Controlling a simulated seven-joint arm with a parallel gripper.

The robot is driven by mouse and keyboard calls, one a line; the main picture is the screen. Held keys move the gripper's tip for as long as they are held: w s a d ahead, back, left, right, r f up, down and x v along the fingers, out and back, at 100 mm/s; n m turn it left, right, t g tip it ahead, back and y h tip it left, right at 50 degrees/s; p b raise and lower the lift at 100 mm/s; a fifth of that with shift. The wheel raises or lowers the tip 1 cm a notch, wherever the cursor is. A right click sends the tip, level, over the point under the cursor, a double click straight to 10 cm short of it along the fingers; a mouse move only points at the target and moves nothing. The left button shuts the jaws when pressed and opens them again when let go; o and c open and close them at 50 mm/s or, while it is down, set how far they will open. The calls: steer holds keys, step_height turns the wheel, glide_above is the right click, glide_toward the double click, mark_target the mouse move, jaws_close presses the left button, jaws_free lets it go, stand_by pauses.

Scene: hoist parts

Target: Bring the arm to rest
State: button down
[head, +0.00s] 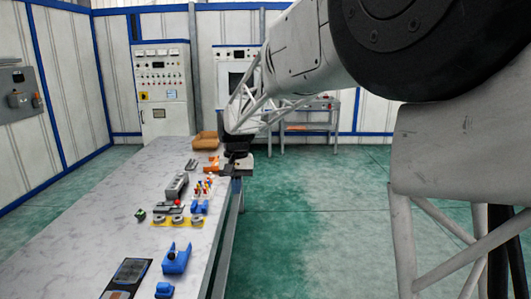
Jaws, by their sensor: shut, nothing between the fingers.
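My arm comes in from the upper right, large and close to the camera, and reaches down over the far right part of the long pale table (75,237). My gripper (232,172) is small and dark at the arm's end, by the table's right edge. It is shut and holds nothing. It is close to an orange part (212,166); I cannot tell whether they touch. The fingertips are hard to make out at this size.
On the table are a brown-orange block (205,141), a grey block (177,186), small coloured pieces (204,187), a yellow mat (155,222) with grey rings, blue holders (176,261) and a dark tray (130,270). The table's left side and the green floor (310,225) are clear.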

steer(key=s+d+r+t, duration=0.1)
steer(key=s+d+r, duration=0.1)
steer(key=s+d, duration=0.65)
steer(key=s+d+r+t, duration=0.1)
steer(key=s+d+r, duration=0.1)
steer(key=s+d, duration=0.7)
steer(key=s+d+f, duration=0.2)
steer(key=s+d, duration=0.1)
steer(key=s, duration=0.4)
steer(key=s+d+f+m+t, duration=0.1)
steer(key=s+d+f, duration=0.1)
steer(key=s, duration=0.6)
steer(key=s+d+f, duration=0.2)
steer(key=s+d, duration=0.2)
steer(key=s, duration=0.3)
steer(key=shift+s+d+f+m+t, duration=0.3)
steer(key=shift+s+t, duration=0.1)
